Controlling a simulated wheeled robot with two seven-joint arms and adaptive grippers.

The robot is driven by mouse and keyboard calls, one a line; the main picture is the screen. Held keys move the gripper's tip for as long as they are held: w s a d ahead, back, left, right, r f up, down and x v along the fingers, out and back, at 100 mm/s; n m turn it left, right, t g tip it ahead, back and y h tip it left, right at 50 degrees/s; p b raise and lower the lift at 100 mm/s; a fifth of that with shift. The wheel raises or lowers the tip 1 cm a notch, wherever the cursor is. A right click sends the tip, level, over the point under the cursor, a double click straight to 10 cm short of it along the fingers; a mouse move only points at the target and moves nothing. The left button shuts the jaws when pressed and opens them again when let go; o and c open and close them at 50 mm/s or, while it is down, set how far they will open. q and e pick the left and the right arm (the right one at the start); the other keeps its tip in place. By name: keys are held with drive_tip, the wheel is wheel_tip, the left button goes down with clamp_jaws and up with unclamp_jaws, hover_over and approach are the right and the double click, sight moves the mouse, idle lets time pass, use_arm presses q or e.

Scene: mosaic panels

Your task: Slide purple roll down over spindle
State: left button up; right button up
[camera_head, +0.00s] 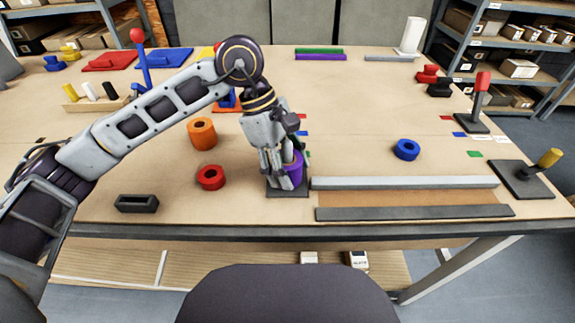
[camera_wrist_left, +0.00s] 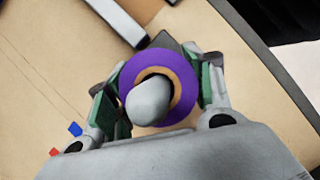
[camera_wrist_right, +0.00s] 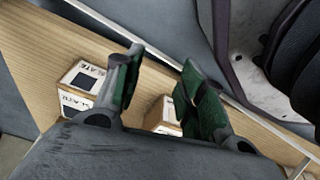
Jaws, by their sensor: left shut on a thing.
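The purple roll (camera_head: 292,173) is held low over a dark square base (camera_head: 288,193) near the table's front edge. In the left wrist view the purple roll (camera_wrist_left: 184,74) rings the spindle (camera_wrist_left: 147,101), whose grey rounded top stands up through its hole. My left gripper (camera_head: 280,172) points down and is shut on the roll, one finger on each side. The gripper hides much of the roll, and I cannot tell whether the roll's bottom touches the base. My right gripper (camera_wrist_right: 163,88) is open and empty, seen only in the right wrist view.
A red ring (camera_head: 211,177) and an orange roll (camera_head: 202,134) stand to the left. Grey bars (camera_head: 405,183) lie right of the base. A blue ring (camera_head: 406,149) and a yellow-topped spindle (camera_head: 549,159) are farther right. The table's middle is mostly clear.

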use_arm(q)
drive_tip(key=shift+f, duration=0.1)
use_arm(e)
drive_tip(key=shift+s+r, duration=0.1)
drive_tip(key=shift+s, duration=0.05)
use_arm(q)
drive_tip(key=shift+f, duration=0.1)
use_arm(e)
drive_tip(key=shift+a+r, duration=0.2)
drive_tip(key=shift+a, duration=0.1)
use_arm(q)
drive_tip(key=o, duration=0.9)
drive_tip(key=shift+c, duration=0.2)
drive_tip(key=shift+o, duration=1.4)
use_arm(e)
drive_tip(key=shift+w+a+r, duration=0.1)
drive_tip(key=shift+w+r, duration=0.2)
drive_tip(key=shift+w, duration=0.15)
use_arm(q)
drive_tip(key=v, duration=1.2)
use_arm(e)
drive_tip(key=shift+s, duration=0.1)
